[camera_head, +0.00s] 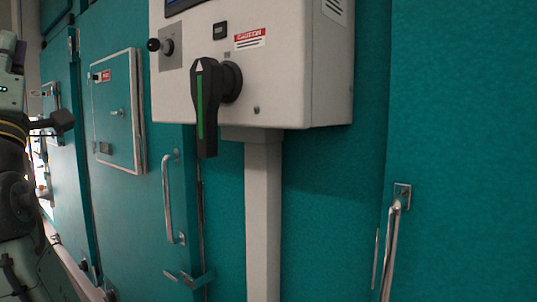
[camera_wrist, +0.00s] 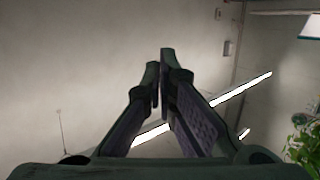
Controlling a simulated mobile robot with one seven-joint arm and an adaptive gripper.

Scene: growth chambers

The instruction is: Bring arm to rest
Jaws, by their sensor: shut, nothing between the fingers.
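My gripper shows in the wrist view (camera_wrist: 160,75) with its two dark fingers converged at the tips, shut with nothing between them. It points at a pale wall and touches nothing that I can see. In the head view my arm stands along the left edge, folded upright and dark; the fingers cannot be made out there.
A grey control box (camera_head: 285,75) with a black and green rotary handle (camera_head: 207,105) hangs on a post (camera_head: 263,215). Teal chamber doors (camera_head: 125,215) with metal handles (camera_head: 168,200) stand behind. The wrist view shows a green plant (camera_wrist: 305,150) at lower right.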

